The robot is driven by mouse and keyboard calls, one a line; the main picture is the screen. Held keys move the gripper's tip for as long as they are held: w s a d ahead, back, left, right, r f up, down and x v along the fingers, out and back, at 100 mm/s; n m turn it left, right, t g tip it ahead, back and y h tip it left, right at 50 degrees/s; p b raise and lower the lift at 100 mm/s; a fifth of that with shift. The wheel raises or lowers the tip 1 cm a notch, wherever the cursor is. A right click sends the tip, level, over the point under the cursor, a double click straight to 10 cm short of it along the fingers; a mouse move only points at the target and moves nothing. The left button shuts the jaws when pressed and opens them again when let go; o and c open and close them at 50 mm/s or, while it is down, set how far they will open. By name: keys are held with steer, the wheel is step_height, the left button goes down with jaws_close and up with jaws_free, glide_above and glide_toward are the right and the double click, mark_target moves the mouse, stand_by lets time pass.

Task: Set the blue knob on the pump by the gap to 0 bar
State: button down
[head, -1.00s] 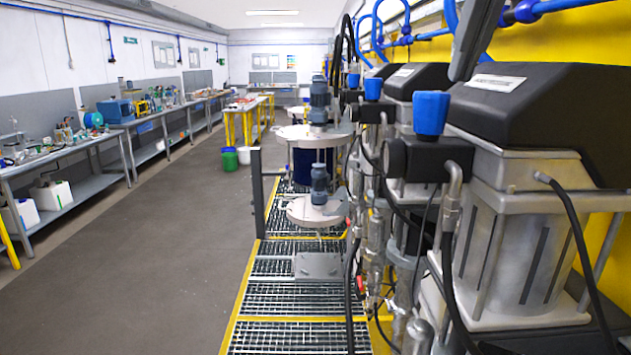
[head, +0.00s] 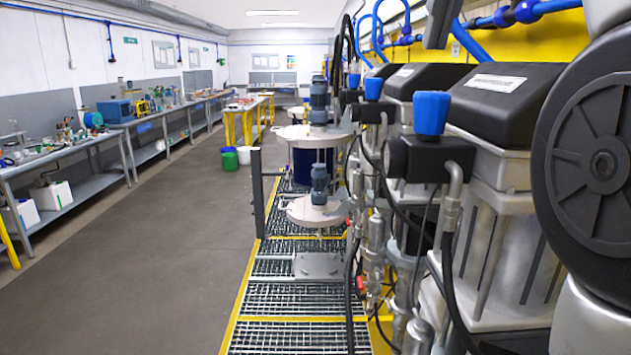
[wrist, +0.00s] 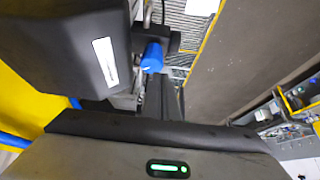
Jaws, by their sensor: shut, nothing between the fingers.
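The nearest pump carries a blue knob (head: 432,113) on a black block (head: 430,160). Two more blue knobs, a middle one (head: 373,89) and a far one (head: 353,80), stand on pumps further along the row. In the wrist view a blue knob (wrist: 152,58) shows beside a black pump cover; a small pale mark is on it, but no scale can be read. My gripper (wrist: 167,85) is shut and empty, its dark fingers close to that knob in the picture; contact cannot be told. In the head view, the dark gripper end (head: 437,42) hangs above the nearest knob.
Black pump covers (head: 490,100) and hoses crowd the right side. Agitators with round lids (head: 314,212) stand over the grating (head: 290,334) on the left. A flat grey plate (head: 318,265) lies on the grating with open space above it. The aisle floor is clear.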

mark_target(441, 114)
step_height(441, 114, down, 7)
steer(key=b, duration=0.2)
steer(key=shift+r, duration=0.2)
steer(key=shift+w+d, duration=0.2)
stand_by(0.8)
steer(key=shift+d+r, duration=0.1)
steer(key=shift+d, duration=0.1)
steer(key=shift+s+d+p, duration=0.15)
steer(key=shift+d+p, duration=0.5)
steer(key=shift+p, duration=0.05)
steer(key=shift+d, duration=0.25)
steer(key=shift+d+p, duration=0.3)
steer(key=shift+d, duration=0.15)
steer(key=shift+s+d, duration=0.1)
steer(key=shift+d, duration=0.05)
stand_by(0.4)
steer(key=shift+s+r, duration=0.1)
steer(key=shift+r, duration=2.8)
